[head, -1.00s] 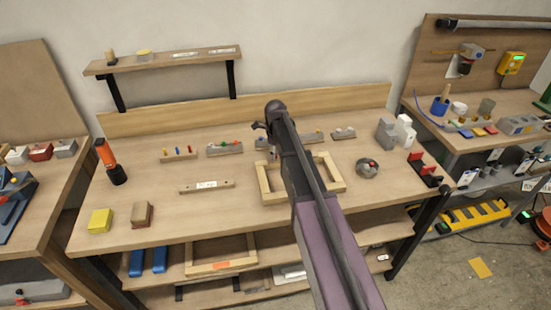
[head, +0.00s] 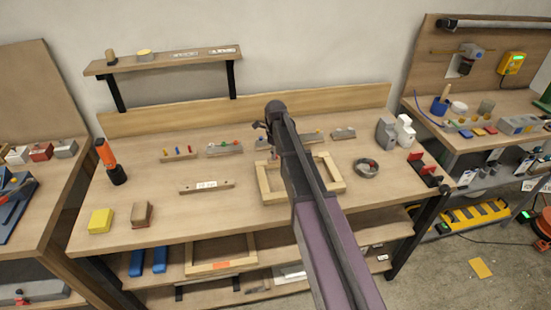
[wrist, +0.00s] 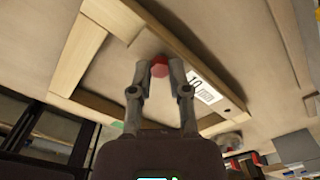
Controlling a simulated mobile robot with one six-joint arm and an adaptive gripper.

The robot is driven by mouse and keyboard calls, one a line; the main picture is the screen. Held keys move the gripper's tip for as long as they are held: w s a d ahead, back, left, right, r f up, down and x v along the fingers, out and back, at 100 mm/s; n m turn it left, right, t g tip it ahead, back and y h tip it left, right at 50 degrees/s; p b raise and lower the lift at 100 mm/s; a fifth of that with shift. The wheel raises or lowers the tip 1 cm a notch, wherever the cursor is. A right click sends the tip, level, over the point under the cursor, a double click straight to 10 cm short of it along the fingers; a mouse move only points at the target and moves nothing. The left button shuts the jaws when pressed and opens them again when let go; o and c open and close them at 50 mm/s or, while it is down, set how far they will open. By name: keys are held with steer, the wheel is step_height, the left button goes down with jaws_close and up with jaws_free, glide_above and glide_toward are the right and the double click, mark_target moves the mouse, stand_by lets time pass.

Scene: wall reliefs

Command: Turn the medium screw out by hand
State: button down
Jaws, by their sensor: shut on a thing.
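In the wrist view my gripper (wrist: 159,66) is shut on a red faceted screw head (wrist: 159,68). The head sits between the two fingertips, beside a wooden strip with a white printed label (wrist: 205,90). Only the red top shows, so I cannot tell its size or how far it stands out. A wooden frame (wrist: 85,45) surrounds the spot.
A rack with small coloured pieces (head: 180,154) and a grey block with coloured tops (head: 225,147) stand left of the frame. A round metal dish (head: 367,169) stands to its right. An orange-and-black tool (head: 110,162) stands at the bench's left.

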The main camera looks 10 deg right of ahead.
steer(key=n, duration=0.4)
steer(key=shift+n, duration=0.5)
steer(key=n, duration=0.2)
steer(key=shift+n, duration=1.3)
steer(key=shift+n, duration=2.6)
